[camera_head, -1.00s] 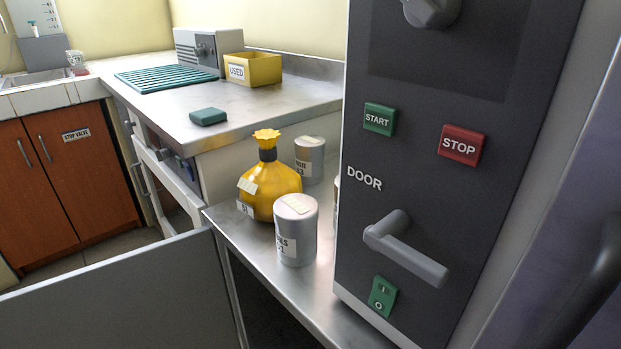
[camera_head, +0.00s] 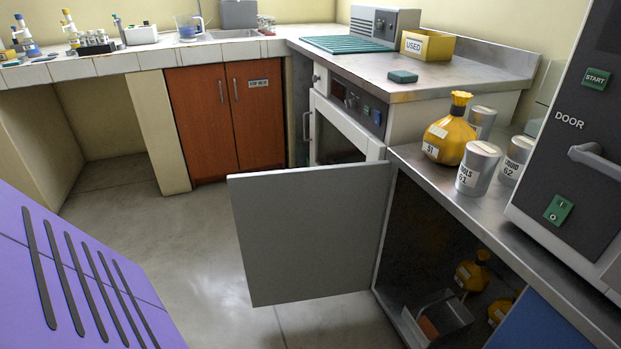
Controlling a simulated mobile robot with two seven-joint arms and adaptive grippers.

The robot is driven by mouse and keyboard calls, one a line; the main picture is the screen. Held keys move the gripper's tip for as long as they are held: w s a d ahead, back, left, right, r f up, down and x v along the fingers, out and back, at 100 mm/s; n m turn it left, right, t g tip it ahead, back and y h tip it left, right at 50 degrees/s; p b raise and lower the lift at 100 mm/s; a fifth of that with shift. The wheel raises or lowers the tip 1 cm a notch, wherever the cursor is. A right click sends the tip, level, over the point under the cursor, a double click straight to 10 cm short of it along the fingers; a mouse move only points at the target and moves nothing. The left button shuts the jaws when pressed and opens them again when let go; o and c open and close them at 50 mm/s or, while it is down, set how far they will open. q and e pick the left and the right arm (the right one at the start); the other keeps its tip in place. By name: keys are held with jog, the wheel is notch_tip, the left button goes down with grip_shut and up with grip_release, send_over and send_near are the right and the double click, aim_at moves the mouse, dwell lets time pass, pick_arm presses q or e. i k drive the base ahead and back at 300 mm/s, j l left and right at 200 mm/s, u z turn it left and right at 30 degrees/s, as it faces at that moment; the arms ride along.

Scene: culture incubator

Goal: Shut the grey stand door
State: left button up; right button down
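The grey stand door (camera_head: 308,236) stands wide open in the middle of the head view. It swings out to the left from the left edge of the stand (camera_head: 384,230), over the floor. The stand's dark inside shows, with yellow bags (camera_head: 472,272) and a metal box (camera_head: 436,318) in it. Neither of my grippers is in view.
A purple panel with dark slots (camera_head: 85,285) fills the lower left. On the stand top are a yellow bag (camera_head: 450,136), grey canisters (camera_head: 478,168) and the incubator (camera_head: 575,150). The floor (camera_head: 180,240) left of the door is clear.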

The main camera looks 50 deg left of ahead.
aim_at(312, 233)
jog(key=k+z, duration=0.1)
jog(key=z, duration=0.35)
jog(key=k+z, duration=0.15)
jog(key=z, duration=0.25)
jog(key=k+l+z, duration=0.1)
jog(key=z, duration=0.35)
jog(key=k+j+z, duration=0.2)
jog(key=j, duration=0.25)
jog(key=j+z, duration=0.15)
jog(key=j, duration=0.25)
jog(key=k+j, duration=0.15)
jog(key=j, duration=0.25)
jog(key=k+j, duration=0.15)
jog(key=j, duration=0.25)
jog(key=k+j, duration=0.15)
jog(key=j, duration=0.2)
jog(key=k+j, duration=0.15)
jog(key=j, duration=0.25)
jog(key=k+j, duration=0.15)
jog(key=j, duration=0.25)
jog(key=k+j, duration=0.1)
jog(key=j, duration=0.3)
jog(key=k+j, duration=0.15)
jog(key=j, duration=0.25)
jog(key=k+j, duration=0.15)
jog(key=j, duration=0.25)
